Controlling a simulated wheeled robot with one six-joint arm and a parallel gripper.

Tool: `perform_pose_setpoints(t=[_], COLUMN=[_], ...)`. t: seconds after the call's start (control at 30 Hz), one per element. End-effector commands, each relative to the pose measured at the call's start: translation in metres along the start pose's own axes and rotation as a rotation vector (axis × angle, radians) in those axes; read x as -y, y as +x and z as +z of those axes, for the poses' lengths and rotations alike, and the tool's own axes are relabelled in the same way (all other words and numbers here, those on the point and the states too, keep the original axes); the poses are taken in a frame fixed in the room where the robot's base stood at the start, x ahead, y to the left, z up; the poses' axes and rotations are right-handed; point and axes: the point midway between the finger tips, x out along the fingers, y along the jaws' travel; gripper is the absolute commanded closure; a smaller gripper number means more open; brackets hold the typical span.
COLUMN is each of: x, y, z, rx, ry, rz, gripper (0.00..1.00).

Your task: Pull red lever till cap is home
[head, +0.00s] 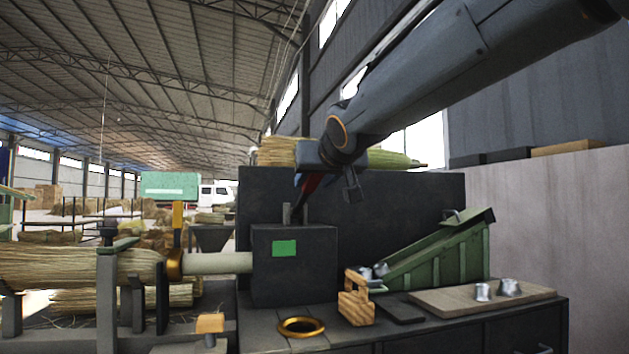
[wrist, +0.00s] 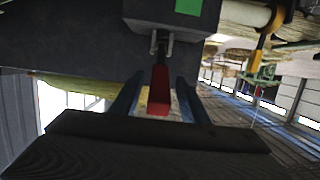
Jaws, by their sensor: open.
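The red lever (head: 310,184) rises from a bracket on top of the dark press box (head: 318,270), its dark shaft tilted. In the wrist view its red grip (wrist: 159,97) lies between the two fingers of my gripper (wrist: 158,102). The fingers are open, with a gap on each side of the grip. In the head view my gripper (head: 328,184) hangs over the box, partly covering the lever. A pale broom handle (head: 216,263) enters the box's left side. Any cap inside the box is hidden. Loose silver caps (head: 482,292) sit on a wooden board.
A green chute (head: 440,250) with silver caps at its lower end stands to the right. A wooden block (head: 356,305) and a brass ring (head: 301,327) lie on the bench front. A dark panel (head: 400,205) stands behind. Broom straw (head: 70,267) lies at left.

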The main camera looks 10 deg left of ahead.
Motion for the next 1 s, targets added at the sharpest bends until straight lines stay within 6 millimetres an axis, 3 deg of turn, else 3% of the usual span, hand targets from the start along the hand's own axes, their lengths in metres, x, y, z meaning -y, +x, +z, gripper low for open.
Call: perform_pose_setpoints(t=[0.17, 0.6, 1.0], x=[0.001, 0.002, 0.001], y=[-0.008, -0.071, -0.079], z=[-0.002, -0.001, 0.001], rx=[-0.003, -0.001, 0.001], ry=[0.0, 0.0, 0.0], rz=[-0.002, -0.001, 0.0], gripper=[0.59, 0.59, 0.59])
